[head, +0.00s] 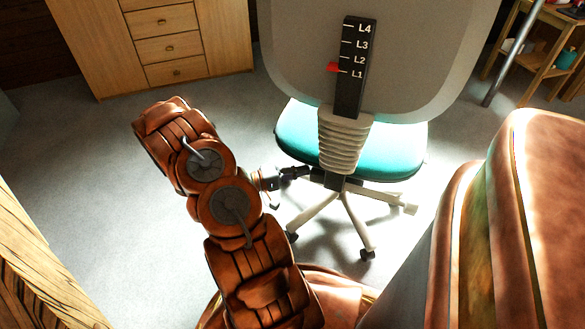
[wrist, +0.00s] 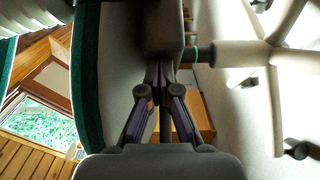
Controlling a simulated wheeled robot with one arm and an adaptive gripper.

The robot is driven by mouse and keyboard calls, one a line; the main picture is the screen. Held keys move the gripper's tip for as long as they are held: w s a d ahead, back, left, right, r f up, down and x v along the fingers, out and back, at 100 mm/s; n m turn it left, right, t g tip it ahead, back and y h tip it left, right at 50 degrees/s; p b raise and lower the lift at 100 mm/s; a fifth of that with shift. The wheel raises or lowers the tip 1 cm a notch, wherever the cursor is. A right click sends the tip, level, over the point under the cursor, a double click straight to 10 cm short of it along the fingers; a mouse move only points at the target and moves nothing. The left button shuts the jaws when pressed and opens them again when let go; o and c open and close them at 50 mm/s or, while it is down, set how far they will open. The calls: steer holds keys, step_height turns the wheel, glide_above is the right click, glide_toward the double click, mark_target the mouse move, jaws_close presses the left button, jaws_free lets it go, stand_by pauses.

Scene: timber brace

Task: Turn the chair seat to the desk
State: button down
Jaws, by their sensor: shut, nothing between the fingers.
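The office chair has a grey backrest (head: 415,60) turned toward me and a teal seat (head: 400,150) beyond it. A black strip (head: 350,95) on the backrest is marked L1 to L4, with a red pointer (head: 333,67) beside it between L1 and L2. My gripper (head: 305,171) is at the left of the chair's column, just under the seat. In the wrist view my gripper (wrist: 160,70) is shut and empty, its tips close to the dark mechanism (wrist: 162,25) under the seat. I cannot tell whether they touch. I cannot clearly identify the desk.
A wooden drawer unit (head: 165,45) stands at the back left. A small shelf (head: 540,60) is at the back right. A brown padded piece (head: 540,200) fills the right front. The chair's light legs (head: 315,212) spread on casters. Grey floor (head: 80,150) is open at left.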

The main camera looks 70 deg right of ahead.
steer(key=shift+s+a+b, duration=0.35)
steer(key=shift+s+a, duration=0.05)
steer(key=shift+s, duration=0.4)
steer(key=shift+s+a+b, duration=0.35)
steer(key=shift+s, duration=0.45)
steer(key=p, duration=0.3)
glide_toward(311, 177)
steer(key=v, duration=0.2)
steer(key=shift+w+a, duration=0.4)
steer(key=shift+a, duration=0.4)
